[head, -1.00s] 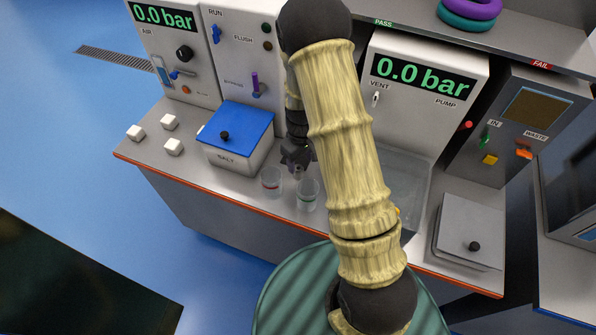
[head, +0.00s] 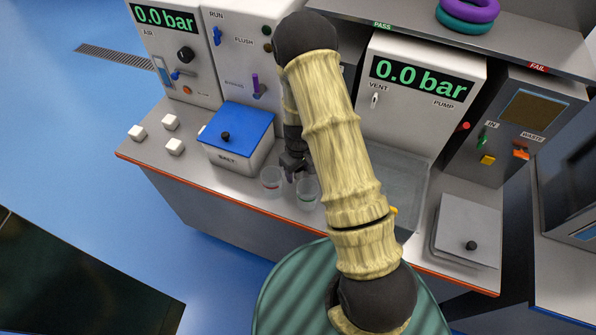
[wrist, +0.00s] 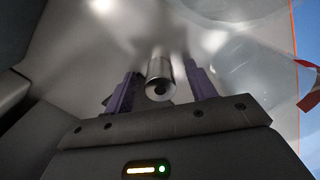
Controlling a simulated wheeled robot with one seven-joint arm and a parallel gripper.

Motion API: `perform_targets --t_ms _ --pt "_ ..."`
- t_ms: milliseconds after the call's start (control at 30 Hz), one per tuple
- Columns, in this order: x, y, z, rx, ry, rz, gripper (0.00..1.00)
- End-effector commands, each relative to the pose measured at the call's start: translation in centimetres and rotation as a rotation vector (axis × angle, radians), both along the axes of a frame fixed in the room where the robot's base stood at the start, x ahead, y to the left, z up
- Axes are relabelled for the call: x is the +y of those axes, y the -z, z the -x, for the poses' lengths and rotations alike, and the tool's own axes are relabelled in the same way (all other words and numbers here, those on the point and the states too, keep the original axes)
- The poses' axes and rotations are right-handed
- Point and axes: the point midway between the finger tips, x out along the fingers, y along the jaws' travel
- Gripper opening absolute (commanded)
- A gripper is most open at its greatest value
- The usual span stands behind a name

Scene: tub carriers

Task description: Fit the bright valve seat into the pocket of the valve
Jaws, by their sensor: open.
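My gripper (head: 291,174) is low over the grey bench, between the blue-lidded box and the clear cups. In the wrist view its two purple-padded fingers (wrist: 161,76) stand apart. A shiny metal cylinder (wrist: 159,69) with a dark round hole in its near end lies between them. Gaps show on both sides, so the fingers do not appear to grip it. It may be the bright valve seat; I cannot be sure. In the head view the cylinder is not discernible. I cannot make out the valve or its pocket in either view.
The blue-lidded box (head: 236,138) is to the left, with white cubes (head: 137,133) beyond. A clear tray (head: 405,180) is to the right.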

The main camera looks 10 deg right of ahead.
Motion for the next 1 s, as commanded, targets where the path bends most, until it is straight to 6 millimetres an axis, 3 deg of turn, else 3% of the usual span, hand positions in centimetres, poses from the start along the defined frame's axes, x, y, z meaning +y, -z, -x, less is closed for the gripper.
perform_targets --t_ms 200,400,500,767,1000 --pt "0.0 0.0 0.0 0.0 0.0 0.0 0.54" --pt "0.0 0.0 0.0 0.0 0.0 0.0 0.15" --pt "0.0 -0.1 0.0 -0.001 0.0 0.0 0.0" --pt "0.0 -0.2 0.0 -0.001 0.0 0.0 0.0" --pt "0.0 -2.3 -0.2 -0.005 -0.002 0.0 0.0"
